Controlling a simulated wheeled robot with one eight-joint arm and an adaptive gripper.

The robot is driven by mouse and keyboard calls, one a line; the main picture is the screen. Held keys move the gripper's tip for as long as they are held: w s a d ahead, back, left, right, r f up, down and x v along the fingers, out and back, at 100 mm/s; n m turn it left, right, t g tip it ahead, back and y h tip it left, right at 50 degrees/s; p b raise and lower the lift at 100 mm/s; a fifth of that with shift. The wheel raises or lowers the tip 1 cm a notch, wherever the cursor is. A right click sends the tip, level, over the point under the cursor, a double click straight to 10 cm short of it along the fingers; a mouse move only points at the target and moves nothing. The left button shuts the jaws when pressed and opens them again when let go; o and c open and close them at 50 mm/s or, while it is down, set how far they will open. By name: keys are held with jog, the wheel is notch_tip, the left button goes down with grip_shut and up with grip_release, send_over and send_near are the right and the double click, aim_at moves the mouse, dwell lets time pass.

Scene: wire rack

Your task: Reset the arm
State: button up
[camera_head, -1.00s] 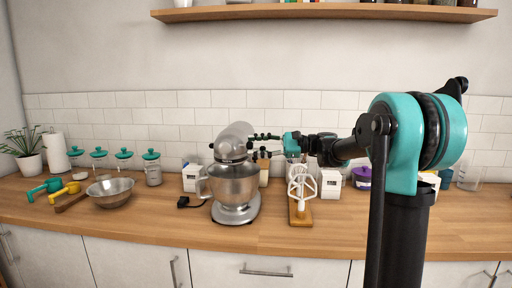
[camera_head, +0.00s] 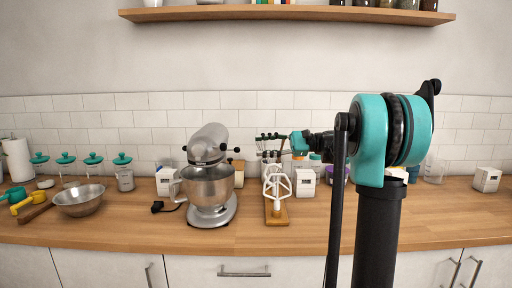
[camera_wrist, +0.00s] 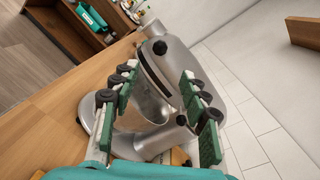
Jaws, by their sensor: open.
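My gripper (camera_head: 268,145) is open and empty in the head view, held above the counter to the right of the stand mixer's head. My arm reaches left to it from the column at the right. The silver stand mixer (camera_head: 209,180) stands on the counter with its head tilted up and its bowl under it. In the wrist view, my gripper's two green-padded fingers (camera_wrist: 160,105) are spread wide, with the mixer (camera_wrist: 165,70) seen between and beyond them. I cannot tell the exact gap between fingers and mixer.
A white beater on a wooden board (camera_head: 276,217) stands right of the mixer. A metal bowl (camera_head: 79,200) and several teal-lidded jars are at the left. White boxes (camera_head: 305,183) stand behind. A wooden shelf (camera_head: 290,13) hangs above. The counter's front strip is clear.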

jog(key=s+f+n+t+h, duration=0.15)
jog(key=s+f+h, duration=0.45)
jog(key=f, duration=0.7)
jog(key=s+f+n+t+h, duration=0.1)
jog(key=s+f+n+h, duration=0.15)
jog(key=s+f, duration=0.75)
jog(key=s+d+f+n+t+h, duration=0.1)
jog(key=s+d+f+n+h, duration=0.2)
jog(key=s+d+f, duration=0.3)
jog(key=s+d+f+n+t+h, duration=0.1)
jog(key=s+d+f+h, duration=0.4)
jog(key=f, duration=0.6)
jog(key=shift+s+d+n+h, duration=0.35)
jog(key=shift+d+n+h, duration=0.2)
jog(key=shift+d+n, duration=0.55)
jog(key=shift+d, duration=0.15)
